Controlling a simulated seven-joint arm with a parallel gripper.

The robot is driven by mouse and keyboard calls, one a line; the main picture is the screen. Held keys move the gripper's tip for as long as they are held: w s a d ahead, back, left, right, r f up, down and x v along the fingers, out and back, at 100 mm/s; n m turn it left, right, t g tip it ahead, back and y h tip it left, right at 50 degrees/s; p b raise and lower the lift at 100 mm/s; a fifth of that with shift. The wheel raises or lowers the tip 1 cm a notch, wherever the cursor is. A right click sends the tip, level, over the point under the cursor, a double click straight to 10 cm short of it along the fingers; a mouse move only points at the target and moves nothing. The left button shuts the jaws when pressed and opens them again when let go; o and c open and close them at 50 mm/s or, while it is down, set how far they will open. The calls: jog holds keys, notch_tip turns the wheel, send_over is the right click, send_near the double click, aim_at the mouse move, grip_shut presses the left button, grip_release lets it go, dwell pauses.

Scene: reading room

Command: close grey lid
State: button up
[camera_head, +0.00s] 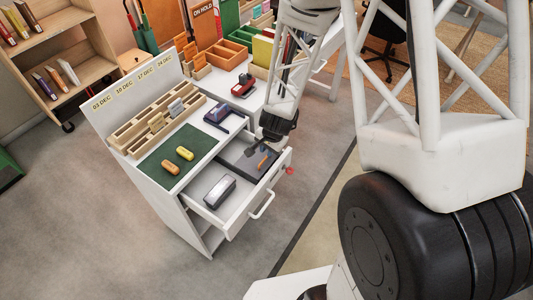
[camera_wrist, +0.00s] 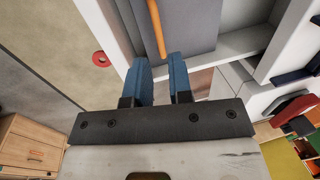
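The grey lid (camera_head: 236,153) is a dark grey panel in the right part of the pulled-out drawer. It carries an orange bar handle (camera_head: 262,162). In the wrist view the lid (camera_wrist: 187,22) and its orange handle (camera_wrist: 156,28) show at the top, ahead of my fingers. I cannot tell if the lid lies flat or is tilted. My gripper (camera_head: 277,131) is above the drawer's back right side. In the wrist view its two blue fingers (camera_wrist: 160,66) are apart with nothing between them, and the handle is beyond the tips.
The white drawer (camera_head: 234,225) is open, with a grey and dark block (camera_head: 220,191) in its left part. A green mat (camera_head: 160,150) on the desk holds an orange and a yellow object. A wooden rack (camera_head: 135,133) stands behind. A red ring (camera_head: 289,171) is beside the drawer.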

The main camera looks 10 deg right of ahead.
jog(key=shift+s+d+r, duration=0.1)
jog(key=shift+d+r, duration=0.05)
jog(key=shift+r, duration=0.65)
jog(key=shift+s+d+r, duration=0.1)
jog(key=shift+r, duration=0.7)
jog(key=s+d+r+n, duration=0.15)
jog(key=s+r, duration=0.25)
jog(key=r, duration=0.6)
jog(key=s+r+n, duration=0.3)
jog(key=s+r, duration=0.1)
jog(key=r, duration=0.6)
jog(key=s+d+r+n+h, duration=0.1)
jog(key=s+d+r+n, duration=0.1)
jog(key=s+r, duration=0.4)
jog(key=s+d+r+n+t, duration=0.1)
jog(key=s+d+r+n, duration=0.1)
jog(key=s+r, duration=0.5)
jog(key=shift+s+r+h, duration=0.2)
jog(key=shift+s+h, duration=0.2)
jog(key=shift+s, duration=1.55)
